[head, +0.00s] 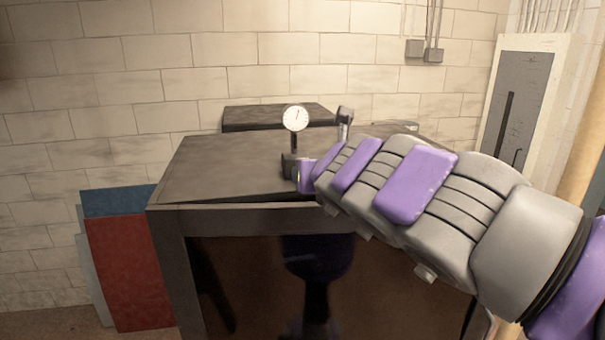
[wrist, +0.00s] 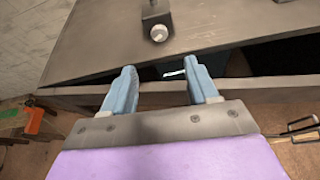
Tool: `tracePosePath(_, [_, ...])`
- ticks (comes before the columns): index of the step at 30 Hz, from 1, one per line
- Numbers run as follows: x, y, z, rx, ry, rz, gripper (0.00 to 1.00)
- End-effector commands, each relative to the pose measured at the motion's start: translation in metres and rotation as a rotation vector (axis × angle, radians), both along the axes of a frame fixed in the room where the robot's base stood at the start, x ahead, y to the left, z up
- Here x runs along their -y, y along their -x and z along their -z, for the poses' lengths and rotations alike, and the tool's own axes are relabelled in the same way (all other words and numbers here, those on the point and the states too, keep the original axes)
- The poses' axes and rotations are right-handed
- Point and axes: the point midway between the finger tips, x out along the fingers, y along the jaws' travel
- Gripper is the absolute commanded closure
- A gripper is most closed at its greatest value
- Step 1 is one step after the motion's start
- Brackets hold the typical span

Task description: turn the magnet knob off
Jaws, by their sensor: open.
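The magnet base (wrist: 156,12) is a dark block on the bench top, with a pale round knob (wrist: 159,33) on its near face in the wrist view. In the head view the base (head: 288,166) carries a post with a white round dial gauge (head: 296,118). My gripper (wrist: 161,66) has two blue fingers spread apart with nothing between them. The knob lies ahead of the fingertips, apart from them and roughly centred between them. In the head view my arm reaches in from the right; the knob and fingers cannot be made out there.
The dark bench (head: 220,165) has an open, shadowed front below its top edge. A low dark block (head: 265,117) and a grey upright piece (head: 345,117) stand farther back. Red (head: 130,270) and blue (head: 115,200) panels lean at the left. The bench top's left side is clear.

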Motion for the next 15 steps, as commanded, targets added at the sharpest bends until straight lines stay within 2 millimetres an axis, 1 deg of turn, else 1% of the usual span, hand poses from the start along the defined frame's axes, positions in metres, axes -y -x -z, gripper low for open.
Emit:
tracePosePath(1, [-0.002, -0.008, 0.005, -0.005, 0.004, 0.003, 0.41])
tracePosePath(3, [-0.004, -0.017, 0.009, -0.005, 0.004, 0.003, 0.41])
tracePosePath(15, [-0.019, -0.067, 0.03, -0.004, 0.004, 0.001, 0.41])
